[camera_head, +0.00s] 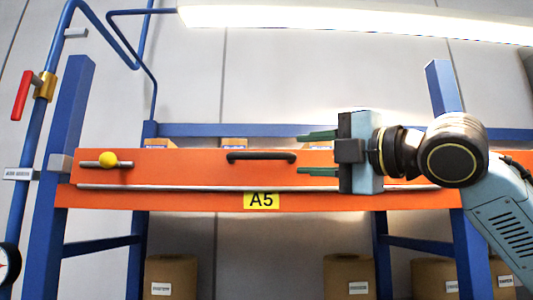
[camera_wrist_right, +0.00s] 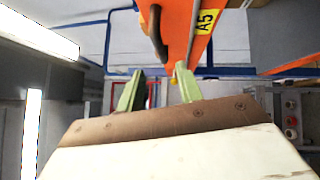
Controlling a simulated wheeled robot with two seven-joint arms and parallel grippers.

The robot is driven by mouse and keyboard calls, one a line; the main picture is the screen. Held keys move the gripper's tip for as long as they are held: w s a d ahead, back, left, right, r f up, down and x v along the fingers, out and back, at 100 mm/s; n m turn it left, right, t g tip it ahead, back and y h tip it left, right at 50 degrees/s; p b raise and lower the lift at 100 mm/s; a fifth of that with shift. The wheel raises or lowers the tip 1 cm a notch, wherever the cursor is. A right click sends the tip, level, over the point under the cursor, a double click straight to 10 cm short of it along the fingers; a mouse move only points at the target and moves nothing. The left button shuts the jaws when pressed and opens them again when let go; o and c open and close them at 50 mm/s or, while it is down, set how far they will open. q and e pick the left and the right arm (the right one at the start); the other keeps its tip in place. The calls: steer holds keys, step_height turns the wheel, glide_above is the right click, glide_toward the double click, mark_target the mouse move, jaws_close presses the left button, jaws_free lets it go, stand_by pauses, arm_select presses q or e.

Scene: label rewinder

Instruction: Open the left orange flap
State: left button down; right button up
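The orange flap (camera_head: 200,172) is a long upright panel on the rack, above an orange beam with a yellow A5 label (camera_head: 261,200). It looks shut. A black bar handle (camera_head: 262,156) sits at its middle, and a silver bar with a yellow knob (camera_head: 108,159) is at its left end. My right gripper (camera_head: 301,154) is open and empty just right of the handle, fingers pointing left, one above and one below handle height. The right wrist view shows the open fingers (camera_wrist_right: 158,76) with the dark handle (camera_wrist_right: 155,32) beyond them. My left gripper is out of view.
Blue rack posts (camera_head: 64,160) frame the flap. A blue pipe with a red lever valve (camera_head: 22,95) and a gauge (camera_head: 8,265) stand at the left. Cardboard boxes (camera_head: 171,277) sit below. The space left of my right gripper, before the flap, looks clear.

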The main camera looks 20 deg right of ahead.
mark_target(270, 156)
steer(key=p+x, duration=0.2)
steer(key=x, duration=0.8)
steer(key=shift+w+a, duration=0.1)
steer(key=shift+w, duration=0.1)
jaws_close()
